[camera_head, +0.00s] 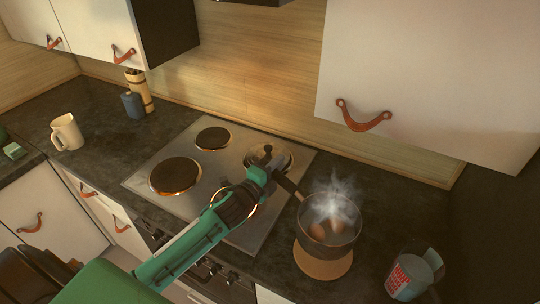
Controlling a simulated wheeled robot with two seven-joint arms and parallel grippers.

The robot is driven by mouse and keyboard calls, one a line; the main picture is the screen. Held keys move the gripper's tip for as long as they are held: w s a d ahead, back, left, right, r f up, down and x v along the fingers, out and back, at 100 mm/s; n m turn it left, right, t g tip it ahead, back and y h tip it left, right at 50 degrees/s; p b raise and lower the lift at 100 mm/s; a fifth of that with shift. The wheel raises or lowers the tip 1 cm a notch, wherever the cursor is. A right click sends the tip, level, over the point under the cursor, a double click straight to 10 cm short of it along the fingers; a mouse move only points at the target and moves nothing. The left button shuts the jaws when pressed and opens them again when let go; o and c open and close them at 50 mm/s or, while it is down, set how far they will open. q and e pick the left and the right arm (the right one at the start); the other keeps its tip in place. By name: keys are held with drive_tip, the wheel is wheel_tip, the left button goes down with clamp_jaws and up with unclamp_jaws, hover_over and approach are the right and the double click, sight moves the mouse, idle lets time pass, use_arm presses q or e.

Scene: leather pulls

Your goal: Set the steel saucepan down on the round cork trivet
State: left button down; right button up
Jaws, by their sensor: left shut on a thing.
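The steel saucepan (345,240) is right of the hob, steaming, with a few brown, egg-like things inside. Its dark handle (290,187) points up and left. My left gripper (273,171) is shut on the handle near its far end. The round cork trivet (322,268) lies on the dark worktop beneath the pan, and the pan hides its back part. The pan looks roughly upright over the trivet's back part. I cannot tell whether it touches the cork. My right gripper is not in view.
The hob (228,150) with several round plates lies left of the pan, under my left arm. A clear jug with red print (412,275) stands right of the trivet. A cream mug (66,132) and blue container (133,105) stand at left. A wall cupboard (430,70) overhangs the back.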

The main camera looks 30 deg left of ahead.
use_arm(q)
wheel_tip(320, 180, down, 6)
drive_tip(key=d+b, duration=0.1)
drive_tip(key=b, duration=0.4)
drive_tip(key=shift+f+h, duration=0.25)
drive_tip(key=shift+h, duration=0.05)
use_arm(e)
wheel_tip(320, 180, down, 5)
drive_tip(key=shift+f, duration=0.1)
use_arm(q)
drive_tip(key=shift+f+b, duration=0.35)
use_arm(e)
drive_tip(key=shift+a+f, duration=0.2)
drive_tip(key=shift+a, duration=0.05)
use_arm(q)
drive_tip(key=c, duration=1.2)
unclamp_jaws()
drive_tip(key=b+v, duration=0.3)
drive_tip(key=v, duration=1)
drive_tip(key=shift+s+b, duration=0.4)
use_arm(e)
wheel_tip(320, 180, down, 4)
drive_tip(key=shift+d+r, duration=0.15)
